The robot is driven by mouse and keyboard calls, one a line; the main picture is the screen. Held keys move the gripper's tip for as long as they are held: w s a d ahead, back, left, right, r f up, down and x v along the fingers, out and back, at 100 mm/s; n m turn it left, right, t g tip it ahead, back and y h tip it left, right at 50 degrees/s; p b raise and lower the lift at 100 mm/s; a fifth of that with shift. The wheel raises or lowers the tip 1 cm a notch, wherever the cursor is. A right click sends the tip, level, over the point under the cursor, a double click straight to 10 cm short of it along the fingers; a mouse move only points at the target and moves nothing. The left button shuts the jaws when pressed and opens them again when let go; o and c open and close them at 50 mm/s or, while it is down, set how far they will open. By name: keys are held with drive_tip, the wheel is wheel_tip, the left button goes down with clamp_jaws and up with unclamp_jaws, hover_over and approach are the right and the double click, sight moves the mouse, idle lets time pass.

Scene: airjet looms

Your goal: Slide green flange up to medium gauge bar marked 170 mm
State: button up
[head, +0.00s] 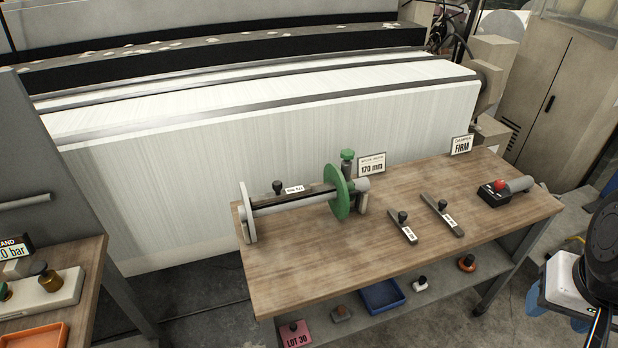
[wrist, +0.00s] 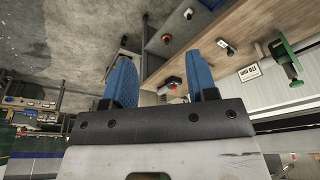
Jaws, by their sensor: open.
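The green flange (head: 340,197) is an upright disc at the right part of a grey shaft (head: 295,203) on the wooden bench. A pale fixed-looking flange (head: 249,214) stands at the shaft's left end. A dark gauge bar with a black knob (head: 277,187) lies along the shaft between the flanges; its white label is too small to read surely. Whether its right end touches the green flange I cannot tell. My gripper (wrist: 162,62) is open and empty, its blue fingers apart, away from the flange. The green knob (wrist: 285,58) beside the flange shows at upper right there.
Two more gauge bars (head: 402,228) (head: 442,213) lie on the bench, right of the flange. A 170 mm card (head: 371,166) and a FIRM card (head: 461,145) stand at the back. A red-button box (head: 495,192) sits at the right. The bench's front area is clear.

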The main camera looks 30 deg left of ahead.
drive_tip(key=shift+c, duration=0.4)
drive_tip(key=shift+c, duration=0.8)
drive_tip(key=w+a+f+m+g+y, duration=0.2)
drive_tip(key=w+a+f+m+y, duration=0.3)
drive_tip(key=w+a, duration=0.4)
drive_tip(key=w+a+f+m+g+y, duration=0.2)
drive_tip(key=w+a+f+m+y, duration=0.3)
drive_tip(key=w, duration=1)
drive_tip(key=w+a+f+m+g+y, duration=0.2)
drive_tip(key=w+a+f+m+y, duration=0.3)
drive_tip(key=w+a+f, duration=0.7)
drive_tip(key=a+f+y, duration=0.1)
drive_tip(key=a+y, duration=0.1)
drive_tip(key=shift+m+y, duration=0.3)
drive_tip(key=shift+y, duration=0.1)
drive_tip(key=shift+s, duration=0.1)
drive_tip(key=s+a, duration=0.1)
drive_tip(key=a, duration=0.6)
drive_tip(key=shift+s+a, duration=0.25)
drive_tip(key=shift+a, duration=0.05)
